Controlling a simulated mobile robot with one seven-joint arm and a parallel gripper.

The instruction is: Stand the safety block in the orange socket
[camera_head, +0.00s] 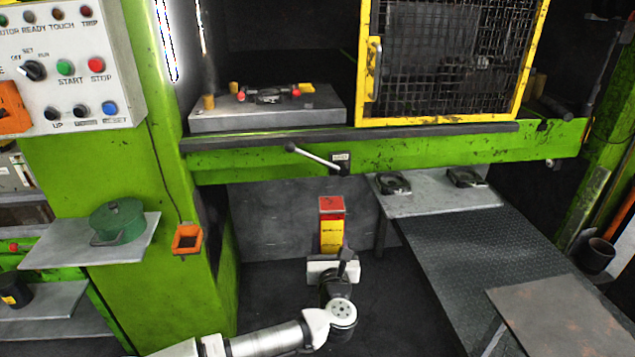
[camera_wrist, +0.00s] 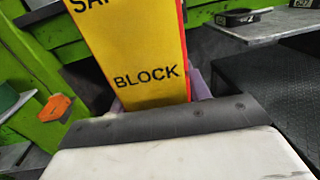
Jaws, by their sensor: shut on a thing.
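The safety block (camera_head: 331,228) is a yellow block with a red top, held upright in front of the press in the head view. In the wrist view its yellow face (camera_wrist: 135,50) with the word BLOCK fills the upper middle, tilted in the picture. My gripper (camera_head: 333,262) is shut on its lower part; the fingers are mostly hidden behind the block and wrist body. The orange socket (camera_head: 187,238) is on the green press column, left of the block and apart from it. An orange piece, seemingly this socket, shows at the left of the wrist view (camera_wrist: 53,108).
A lever (camera_head: 316,157) sticks out from the press front above the block. A grey shelf (camera_head: 425,203) with two dark parts and a dark ramp-like plate (camera_head: 500,255) are at the right.

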